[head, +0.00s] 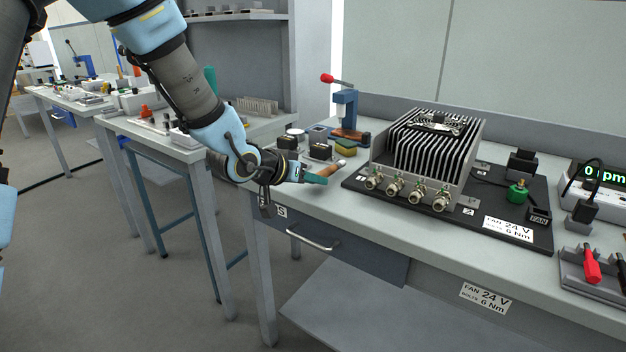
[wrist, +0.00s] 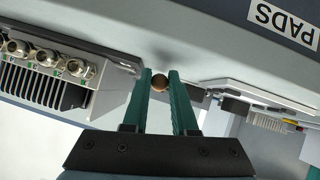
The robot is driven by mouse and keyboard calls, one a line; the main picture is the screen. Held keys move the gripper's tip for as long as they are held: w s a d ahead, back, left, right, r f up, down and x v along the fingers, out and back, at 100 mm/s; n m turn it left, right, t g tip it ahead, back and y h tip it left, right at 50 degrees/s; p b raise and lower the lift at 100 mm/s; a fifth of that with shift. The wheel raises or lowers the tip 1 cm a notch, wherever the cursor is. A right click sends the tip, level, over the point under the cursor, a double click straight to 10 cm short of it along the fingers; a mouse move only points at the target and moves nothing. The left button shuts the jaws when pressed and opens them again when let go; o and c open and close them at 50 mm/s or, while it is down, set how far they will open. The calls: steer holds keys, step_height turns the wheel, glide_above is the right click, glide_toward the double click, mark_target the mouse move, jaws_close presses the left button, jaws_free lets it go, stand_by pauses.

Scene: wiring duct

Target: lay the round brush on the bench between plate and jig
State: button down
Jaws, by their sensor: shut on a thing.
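The round brush (head: 330,169) has a brown handle and a pale end, and lies between my gripper's green fingertips. My gripper (head: 318,179) is shut on it over the left part of the bench (head: 330,206). In the wrist view the brush shows end-on as a brown disc (wrist: 159,83) between the two fingers (wrist: 160,80). I cannot tell whether it touches the bench. The black plate (head: 470,212) carries a finned unit and lies right of the gripper. What looks like the jig, with black blocks (head: 320,152), stands behind and left, partly hidden by my arm.
A blue lever press (head: 346,108) with a red knob stands behind the brush. A yellow-green pad (head: 346,147) lies near it. The finned unit (head: 430,150) has several connectors facing front. A strip of bare bench lies between gripper and plate.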

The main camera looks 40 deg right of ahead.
steer(key=shift+f+b, duration=0.3)
steer(key=shift+f, duration=0.15)
steer(key=c, duration=0.6)
jaws_free()
steer(key=shift+w+a, duration=0.1)
steer(key=shift+r+p, duration=2.25)
steer(key=shift+r, duration=0.3)
